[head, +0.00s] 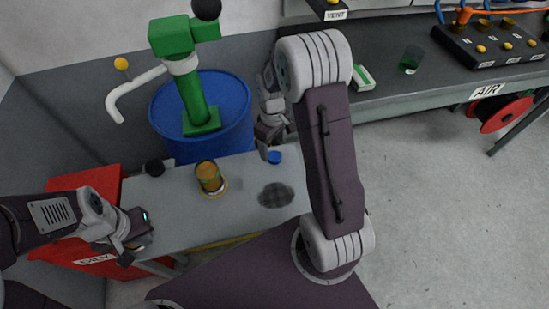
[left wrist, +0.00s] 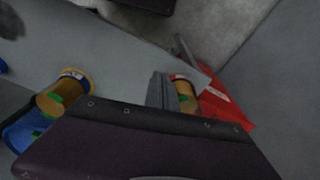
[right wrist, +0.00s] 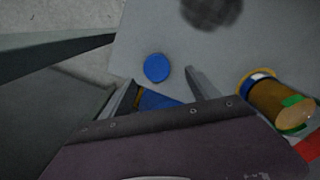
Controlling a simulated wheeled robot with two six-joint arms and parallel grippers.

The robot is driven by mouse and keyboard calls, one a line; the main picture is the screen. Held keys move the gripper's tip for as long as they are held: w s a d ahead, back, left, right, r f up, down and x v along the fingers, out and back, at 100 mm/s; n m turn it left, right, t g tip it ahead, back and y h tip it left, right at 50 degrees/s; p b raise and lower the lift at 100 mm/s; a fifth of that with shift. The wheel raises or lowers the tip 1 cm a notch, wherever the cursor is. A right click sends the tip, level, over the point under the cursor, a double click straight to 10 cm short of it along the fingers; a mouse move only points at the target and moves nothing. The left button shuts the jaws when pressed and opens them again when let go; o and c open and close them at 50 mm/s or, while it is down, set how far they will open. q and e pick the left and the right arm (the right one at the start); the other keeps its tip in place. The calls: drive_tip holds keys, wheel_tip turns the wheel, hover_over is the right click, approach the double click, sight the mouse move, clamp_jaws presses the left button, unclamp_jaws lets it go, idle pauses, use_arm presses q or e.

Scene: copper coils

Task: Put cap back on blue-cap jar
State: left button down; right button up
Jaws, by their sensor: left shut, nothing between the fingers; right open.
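A blue cap (head: 274,157) lies on the grey bench near its far edge; it also shows in the right wrist view (right wrist: 157,68). My right gripper (head: 267,148) is open and empty beside the cap, with the cap apart from its fingers. An amber-brown jar (head: 209,176) stands left of the cap, with a pale band and yellow ring at its lower end. It shows a green patch in the right wrist view (right wrist: 270,102) and left wrist view (left wrist: 60,95). My left gripper (head: 143,234) is shut and empty near the bench's front left. A second amber object (left wrist: 185,93) shows beside its fingers.
A blue drum (head: 232,120) with a green machine (head: 188,85) stands behind the bench (head: 235,215). A red box (head: 85,185) stands at the left. A dark round patch (head: 275,195) marks the bench. Bare bench lies between jar and patch. A second workbench (head: 390,93) stands at the back right.

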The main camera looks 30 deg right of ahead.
sight(275, 156)
drive_tip(key=f, duration=0.1)
drive_tip(key=f+b, duration=0.1)
drive_tip(key=f, duration=0.1)
drive_tip(key=f+b, duration=0.1)
drive_tip(key=f, duration=0.1)
drive_tip(key=shift+s+d+f, duration=0.1)
drive_tip(key=shift+d+f, duration=0.05)
drive_tip(key=shift+d, duration=0.15)
